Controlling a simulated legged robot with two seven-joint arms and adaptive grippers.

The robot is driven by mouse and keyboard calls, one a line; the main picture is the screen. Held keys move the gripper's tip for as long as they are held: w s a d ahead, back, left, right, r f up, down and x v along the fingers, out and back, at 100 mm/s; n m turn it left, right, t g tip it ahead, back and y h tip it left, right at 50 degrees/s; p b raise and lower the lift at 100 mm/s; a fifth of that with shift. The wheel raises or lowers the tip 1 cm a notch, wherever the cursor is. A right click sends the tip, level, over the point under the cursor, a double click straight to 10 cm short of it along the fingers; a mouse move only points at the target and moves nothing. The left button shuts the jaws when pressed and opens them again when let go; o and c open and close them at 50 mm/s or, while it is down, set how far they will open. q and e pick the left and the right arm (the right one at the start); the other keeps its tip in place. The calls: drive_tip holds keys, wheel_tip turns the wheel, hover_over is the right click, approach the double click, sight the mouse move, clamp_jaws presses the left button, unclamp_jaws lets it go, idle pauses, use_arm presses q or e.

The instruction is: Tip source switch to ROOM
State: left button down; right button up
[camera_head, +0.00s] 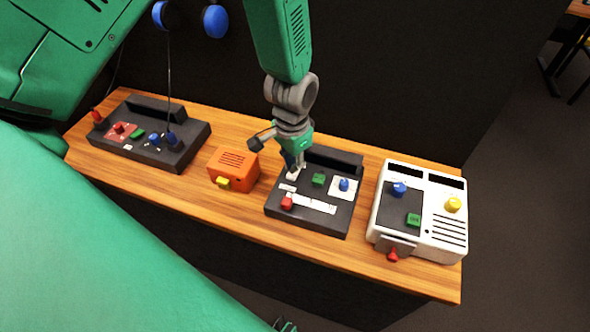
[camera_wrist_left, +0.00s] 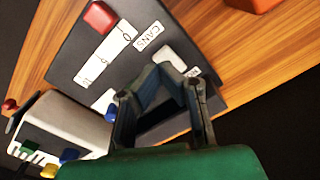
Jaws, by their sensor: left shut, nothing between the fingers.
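The dark middle panel (camera_head: 325,222) stands on the wooden bench, with a red cap (camera_head: 287,202), a green button (camera_head: 318,180) and a blue knob (camera_head: 344,184). My left gripper (camera_head: 294,172) comes down from above over its back left part. It is shut and empty. In the wrist view its fingers (camera_wrist_left: 160,76) are close to a white plate (camera_wrist_left: 172,58), between a CANS label (camera_wrist_left: 146,36) and a partly hidden label (camera_wrist_left: 194,72). The switch lever is hidden by the fingers, so its tilt and any contact cannot be told.
An orange box (camera_head: 235,165) stands left of the panel and a white unit (camera_head: 440,225) stands to the right. Another dark panel (camera_head: 150,150) is at the far left. Headphones (camera_head: 215,21) hang on the dark wall behind. The bench front is clear.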

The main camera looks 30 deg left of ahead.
sight(291, 176)
use_arm(q)
drive_tip(key=shift+a+f, duration=0.35)
use_arm(e)
drive_tip(key=shift+a, duration=0.35)
use_arm(q)
drive_tip(key=shift+d+f+b, duration=0.25)
drive_tip(key=shift+b, duration=0.05)
use_arm(e)
drive_tip(key=shift+d+f, duration=0.25)
drive_tip(key=shift+f, duration=0.05)
use_arm(q)
drive_tip(key=shift+a+f, duration=0.15)
drive_tip(key=shift+f, duration=0.25)
use_arm(e)
drive_tip(key=shift+a+f, duration=0.15)
